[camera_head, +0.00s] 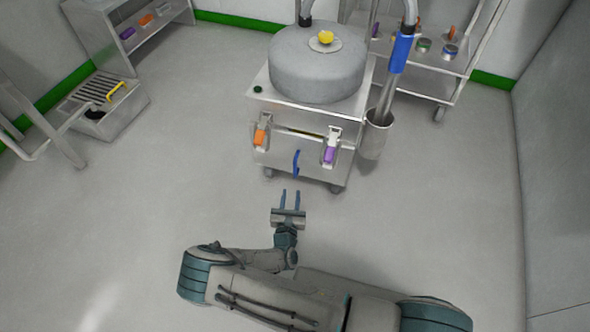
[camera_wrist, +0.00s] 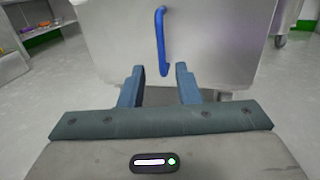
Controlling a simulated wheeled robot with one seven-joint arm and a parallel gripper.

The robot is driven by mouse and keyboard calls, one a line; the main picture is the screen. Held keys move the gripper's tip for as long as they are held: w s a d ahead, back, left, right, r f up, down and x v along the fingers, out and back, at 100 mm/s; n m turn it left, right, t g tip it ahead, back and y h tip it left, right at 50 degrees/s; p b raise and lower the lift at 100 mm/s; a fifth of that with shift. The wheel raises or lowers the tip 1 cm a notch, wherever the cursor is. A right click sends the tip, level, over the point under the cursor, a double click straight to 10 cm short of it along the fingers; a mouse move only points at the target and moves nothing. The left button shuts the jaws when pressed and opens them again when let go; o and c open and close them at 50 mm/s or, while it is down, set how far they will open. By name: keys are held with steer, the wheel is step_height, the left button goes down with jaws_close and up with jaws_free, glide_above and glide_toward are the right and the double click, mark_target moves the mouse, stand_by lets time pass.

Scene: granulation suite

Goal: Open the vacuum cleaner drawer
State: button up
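The vacuum cleaner (camera_head: 317,75) is a steel box on castors with a round grey drum on top. Its front holds the drawer (camera_head: 275,157), with an upright blue handle (camera_head: 296,163) low in the middle. An orange latch (camera_head: 261,134) and a purple latch (camera_head: 331,150) sit above the handle on either side. My gripper (camera_head: 290,193) is open and empty in front of the cleaner, apart from the handle. In the wrist view the handle (camera_wrist: 162,42) stands beyond and between the two spread fingers (camera_wrist: 160,78).
A hose with a blue grip (camera_head: 401,54) stands in a cup (camera_head: 375,135) on the cleaner's right side. A shelf cart (camera_head: 440,60) is behind right. A low grated step (camera_head: 103,105) and a shelf (camera_head: 130,30) are at the left. The floor before the cleaner is clear.

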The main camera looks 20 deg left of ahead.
mark_target(295, 169)
steer(key=w+b, duration=0.1)
steer(key=w, duration=0.2)
steer(key=w+a+b, duration=0.1)
steer(key=w, duration=0.3)
steer(key=w+a+b, duration=0.1)
steer(key=w+b, duration=0.1)
steer(key=w, duration=0.2)
steer(key=shift+f, duration=0.1)
steer(key=shift+w+a, duration=0.15)
steer(key=shift+w, duration=0.4)
jaws_close()
